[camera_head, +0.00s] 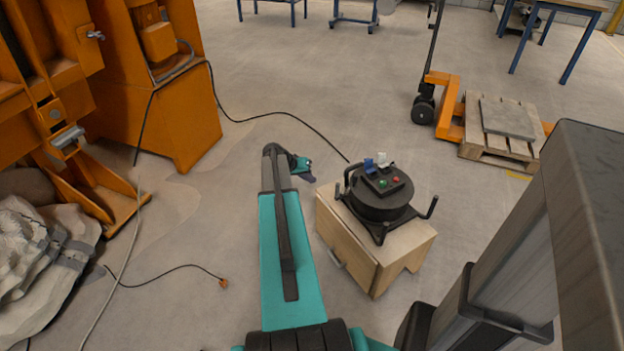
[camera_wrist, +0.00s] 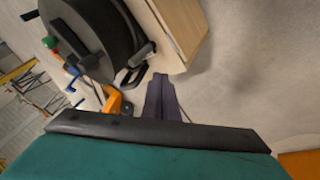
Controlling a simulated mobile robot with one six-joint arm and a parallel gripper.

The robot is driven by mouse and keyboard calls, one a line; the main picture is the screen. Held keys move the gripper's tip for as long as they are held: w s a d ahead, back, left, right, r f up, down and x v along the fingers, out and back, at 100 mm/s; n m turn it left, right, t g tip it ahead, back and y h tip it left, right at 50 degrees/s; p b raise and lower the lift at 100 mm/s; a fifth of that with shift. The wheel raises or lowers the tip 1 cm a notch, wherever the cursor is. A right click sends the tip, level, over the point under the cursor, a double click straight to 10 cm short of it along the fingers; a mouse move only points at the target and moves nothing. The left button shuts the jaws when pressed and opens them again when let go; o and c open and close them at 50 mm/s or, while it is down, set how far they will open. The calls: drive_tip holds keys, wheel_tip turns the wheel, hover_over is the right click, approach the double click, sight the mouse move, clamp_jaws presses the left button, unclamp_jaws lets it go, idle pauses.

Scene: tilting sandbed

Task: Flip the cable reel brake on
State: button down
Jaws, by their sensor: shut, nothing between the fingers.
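The black cable reel (camera_head: 380,205) lies flat on a wooden cabinet (camera_head: 347,240), with black legs sticking out around it. Its top carries a red and a green button and blue and white parts; I cannot tell which part is the brake. In the wrist view the reel (camera_wrist: 92,32) appears turned on its side at upper left, with a black lever-like piece (camera_wrist: 140,54) at its edge. My gripper (camera_head: 310,179) is left of the reel and apart from it. In the wrist view its dark fingers (camera_wrist: 161,84) are together and empty.
An orange machine (camera_head: 165,105) stands at the left, with crumpled grey sacks (camera_head: 35,250) below it. Black cables cross the floor. A pallet (camera_head: 490,150) with an orange pallet truck (camera_head: 447,110) is at the back right. The floor behind the cabinet is open.

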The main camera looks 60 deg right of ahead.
sight(337, 190)
drive_tip(key=s+d+f, duration=0.5)
drive_tip(key=s+f, duration=0.1)
drive_tip(key=shift+d+f, duration=0.35)
